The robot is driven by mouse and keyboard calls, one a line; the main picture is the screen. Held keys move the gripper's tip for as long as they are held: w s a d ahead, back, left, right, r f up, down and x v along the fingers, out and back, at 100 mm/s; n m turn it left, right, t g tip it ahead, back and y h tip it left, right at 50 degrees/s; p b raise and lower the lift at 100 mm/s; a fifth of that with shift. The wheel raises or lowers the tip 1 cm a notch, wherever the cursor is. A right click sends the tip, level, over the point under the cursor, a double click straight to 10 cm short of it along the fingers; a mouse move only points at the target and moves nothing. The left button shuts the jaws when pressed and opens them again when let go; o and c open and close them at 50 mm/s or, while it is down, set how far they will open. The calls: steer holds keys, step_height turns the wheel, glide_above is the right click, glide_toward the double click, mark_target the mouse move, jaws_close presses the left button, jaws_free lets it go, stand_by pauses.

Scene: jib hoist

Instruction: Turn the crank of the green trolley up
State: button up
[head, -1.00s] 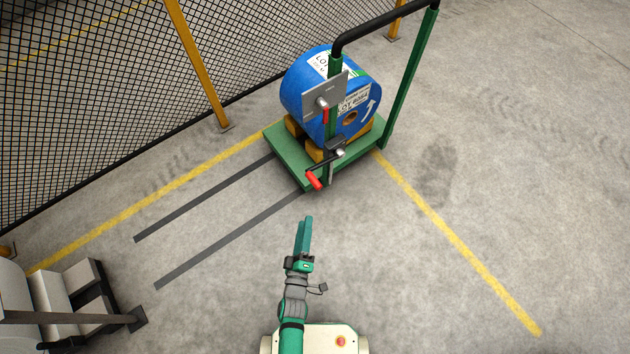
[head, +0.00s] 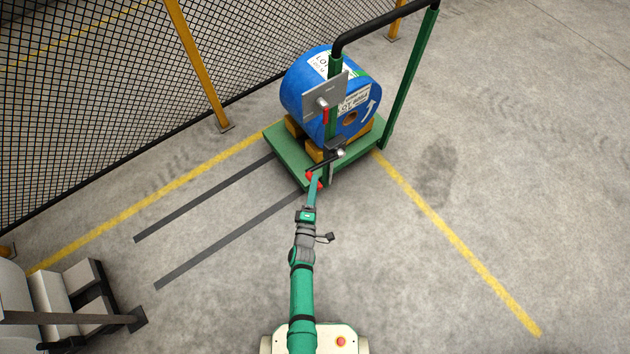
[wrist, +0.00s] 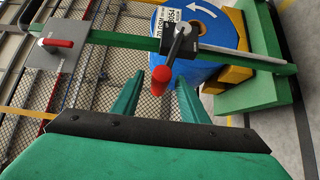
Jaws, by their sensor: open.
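The green trolley (head: 286,155) stands on the floor ahead and carries a blue coil. Its crank (head: 325,161) sits on the green post, with a black arm and a red handle; the handle is partly hidden by my gripper in the head view. In the wrist view the crank's red handle (wrist: 161,78) shows between and just beyond the fingertips of my open gripper (wrist: 158,85). I cannot tell whether the fingers touch it. My gripper (head: 313,180) also shows in the head view, reaching the handle from the near side.
A grey plate with a second red handle (wrist: 58,43) is higher on the post. A mesh fence (head: 90,80) with yellow posts stands at the left. The floor at the right is clear.

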steer(key=shift+w, duration=0.95)
steer(key=shift+c, duration=0.6)
steer(key=shift+d, duration=0.1)
jaws_close()
steer(key=shift+d, duration=0.1)
